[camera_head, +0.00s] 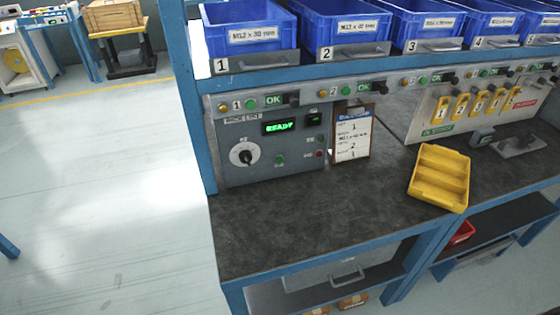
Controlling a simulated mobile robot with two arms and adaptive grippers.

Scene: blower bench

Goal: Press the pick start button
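A grey control box (262,180) marked as a pick list stands on the dark bench top at its left end. Its green display (281,127) reads READY. A round selector dial (244,155) is on the box's left side. A green button (280,160) sits low in the middle of the box face. A smaller green one (320,139) and a red one (319,154) sit at its right edge. The small labels beside them are too blurred to read, so I cannot tell which is the pick start button. Neither of my grippers is in view.
Numbered blue bins (245,25) line the shelf above, over a rail of OK buttons. A clipboard (352,137) stands right of the box. A yellow tray (439,178) lies on the bench at right. The bench top (290,225) before the box is clear.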

